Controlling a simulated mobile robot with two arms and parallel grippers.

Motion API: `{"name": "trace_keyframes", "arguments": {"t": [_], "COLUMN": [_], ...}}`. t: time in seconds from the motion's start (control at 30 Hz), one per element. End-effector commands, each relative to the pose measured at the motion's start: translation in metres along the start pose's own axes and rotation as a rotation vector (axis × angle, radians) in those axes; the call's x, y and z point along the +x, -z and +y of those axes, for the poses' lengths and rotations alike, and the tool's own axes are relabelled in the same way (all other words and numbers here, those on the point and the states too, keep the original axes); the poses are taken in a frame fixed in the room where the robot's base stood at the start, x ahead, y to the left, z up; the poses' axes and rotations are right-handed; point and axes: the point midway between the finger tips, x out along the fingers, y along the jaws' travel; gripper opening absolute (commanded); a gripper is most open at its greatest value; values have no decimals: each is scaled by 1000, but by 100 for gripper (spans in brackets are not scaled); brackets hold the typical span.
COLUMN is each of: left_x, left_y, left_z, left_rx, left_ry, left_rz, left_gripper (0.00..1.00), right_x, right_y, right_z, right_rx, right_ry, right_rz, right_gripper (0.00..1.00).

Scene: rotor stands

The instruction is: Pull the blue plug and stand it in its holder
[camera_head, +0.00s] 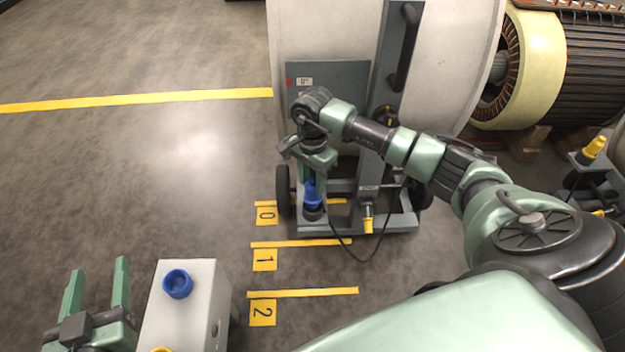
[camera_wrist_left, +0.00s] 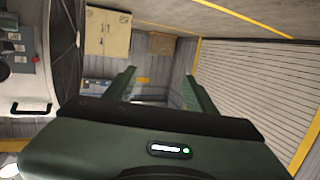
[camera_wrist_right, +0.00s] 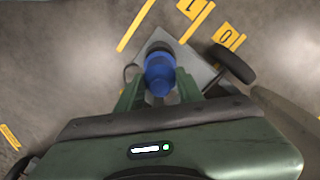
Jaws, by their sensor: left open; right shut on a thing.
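The blue plug (camera_head: 312,193) stands upright at a dark socket (camera_head: 314,213) on the foot of the grey stand (camera_head: 340,229). My right gripper (camera_head: 311,181) reaches down from above and is shut on the plug. In the right wrist view the plug (camera_wrist_right: 160,76) sits between the two fingers. I cannot tell whether the plug is fully seated. A blue ring holder (camera_head: 177,285) is on top of a pale box (camera_head: 196,310) at the lower left. My left gripper (camera_head: 97,286) is open and empty, left of that box.
A yellow plug (camera_head: 368,224) with a black cable is on the stand's front, right of the blue plug. A large pale drum (camera_head: 330,30) rises behind. Yellow floor marks 0, 1 and 2 (camera_head: 262,313) lie between the stand and the box. Left floor is clear.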

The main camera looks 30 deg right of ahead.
Motion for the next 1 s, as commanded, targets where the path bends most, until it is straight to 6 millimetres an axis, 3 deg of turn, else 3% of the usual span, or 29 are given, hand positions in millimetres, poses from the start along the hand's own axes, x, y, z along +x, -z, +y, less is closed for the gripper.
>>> {"name": "trace_keyframes", "arguments": {"t": [1.0], "left_x": [2], "left_y": [29], "left_z": [4], "left_rx": [-1], "left_ry": [-9], "left_rz": [149], "left_gripper": [55], "right_x": [8], "right_y": [0], "right_z": [0], "right_rx": [0], "right_ry": [1], "right_rz": [0], "right_gripper": [1]}}
